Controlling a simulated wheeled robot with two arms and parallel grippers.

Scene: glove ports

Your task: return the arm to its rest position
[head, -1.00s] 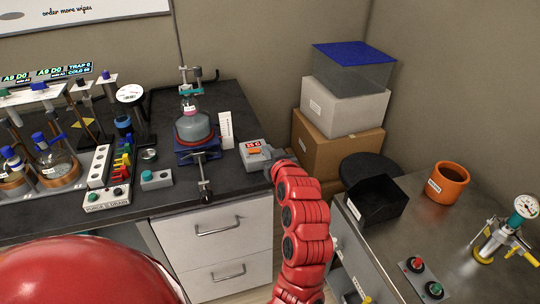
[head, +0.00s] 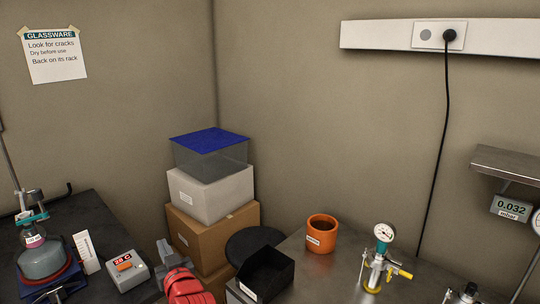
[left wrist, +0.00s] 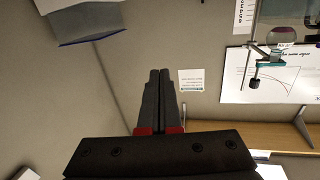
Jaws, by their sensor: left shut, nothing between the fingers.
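My left arm (head: 190,287) is red and enters at the bottom of the head view, beside the front edge of the dark bench. Its grey end (head: 168,256) stands just right of a small box with a red display, and the fingers are hard to make out there. In the left wrist view my left gripper (left wrist: 160,75) shows two dark fingers pressed together with nothing between them. It points at the bare wall and touches nothing visible there. My right gripper is in neither view.
The dark bench (head: 90,222) holds a flask on a stand (head: 42,258) and the display box (head: 128,270). Stacked boxes (head: 213,195) fill the corner. The right-hand bench (head: 330,280) carries a black bin (head: 265,272), an orange pot (head: 321,233) and a gauge fitting (head: 383,233).

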